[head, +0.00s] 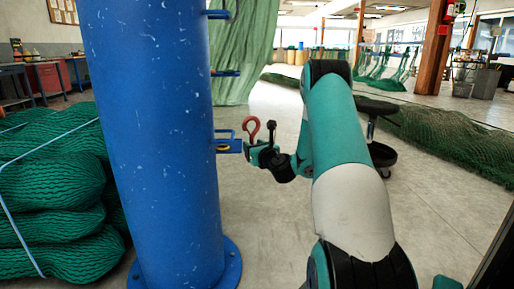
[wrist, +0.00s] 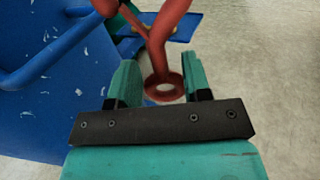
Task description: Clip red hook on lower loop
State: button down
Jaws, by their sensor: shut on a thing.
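The red hook (head: 252,128) is upright in my gripper (head: 261,150), its curved top above the jaws. In the wrist view, the hook's ring end (wrist: 163,87) sits between the two teal fingers of my gripper (wrist: 161,80), and its top runs out of the picture. The lowest blue loop (head: 226,134) that shows on the post is just left of the hook, at nearly the same height. The hook appears close beside it; I cannot tell whether they touch. In the wrist view a blue bracket (wrist: 187,28) lies behind the hook, partly hidden by it.
The thick blue post (head: 150,130) carries more blue brackets higher up (head: 217,14). Bundled green nets (head: 55,200) lie left of it. A black stool (head: 378,108) stands behind my arm. Green netting (head: 245,45) hangs behind the post. Floor between is clear.

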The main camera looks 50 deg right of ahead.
jog(key=shift+w+a, duration=0.3)
jog(key=shift+a, duration=0.35)
jog(key=shift+w+a, duration=0.25)
jog(key=shift+a, duration=0.35)
jog(key=shift+w+a, duration=0.3)
jog(key=shift+a, duration=0.35)
jog(key=shift+a, duration=0.1)
jog(key=shift+r, duration=0.2)
jog(key=shift+w+a+f, duration=0.1)
jog(key=shift+a+f, duration=0.05)
jog(key=shift+a, duration=0.2)
dwell(0.4)
jog(key=shift+w+a+f, duration=0.1)
jog(key=shift+a, duration=0.15)
dwell(0.5)
jog(key=shift+w+a+f, duration=0.1)
jog(key=shift+a+f, duration=0.05)
jog(key=shift+f, duration=0.15)
